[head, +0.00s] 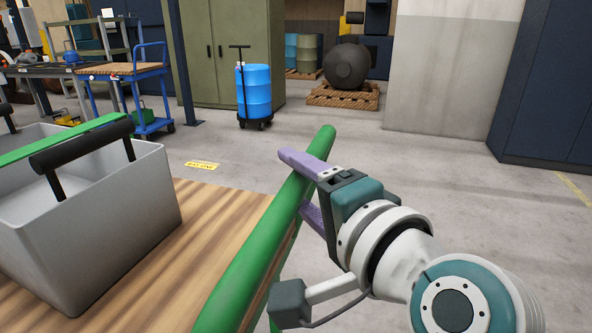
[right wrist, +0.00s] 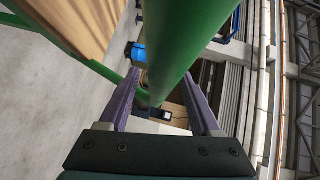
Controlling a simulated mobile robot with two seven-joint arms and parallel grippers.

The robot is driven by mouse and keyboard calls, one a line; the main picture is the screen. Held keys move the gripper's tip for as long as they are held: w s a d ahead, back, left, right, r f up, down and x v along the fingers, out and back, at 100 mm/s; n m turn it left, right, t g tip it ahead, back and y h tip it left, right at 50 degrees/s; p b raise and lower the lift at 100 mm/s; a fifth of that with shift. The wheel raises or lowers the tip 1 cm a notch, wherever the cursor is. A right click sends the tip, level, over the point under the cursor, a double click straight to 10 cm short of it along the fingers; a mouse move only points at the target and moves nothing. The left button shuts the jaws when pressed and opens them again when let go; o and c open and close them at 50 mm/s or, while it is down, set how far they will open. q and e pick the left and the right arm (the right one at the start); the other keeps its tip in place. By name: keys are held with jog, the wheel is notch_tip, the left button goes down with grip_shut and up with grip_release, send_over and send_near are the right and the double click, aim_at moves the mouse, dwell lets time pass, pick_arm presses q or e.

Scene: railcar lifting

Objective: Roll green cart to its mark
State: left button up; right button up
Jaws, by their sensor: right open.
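The green cart has a wooden deck (head: 222,215) and a thick green tube rail (head: 262,245) along its right side. A grey bin (head: 120,225) with black handles stands on the deck. My right gripper (head: 296,182) is open at the rail, with one purple finger on each side of it. In the right wrist view the green rail (right wrist: 178,45) runs between the open fingers (right wrist: 160,76), with a gap visible beside it. A yellow floor mark (head: 201,165) with small lettering lies beyond the deck; its words are hard to read. My left gripper is not in view.
A blue drum (head: 255,92) on a dolly stands ahead, before a green cabinet (head: 225,50). A blue trolley (head: 120,70) is at the left. A dark round tank (head: 347,66) sits on a pallet (head: 343,97). The grey floor (head: 440,175) at the right is clear.

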grip_shut()
dwell(0.6)
dwell(0.9)
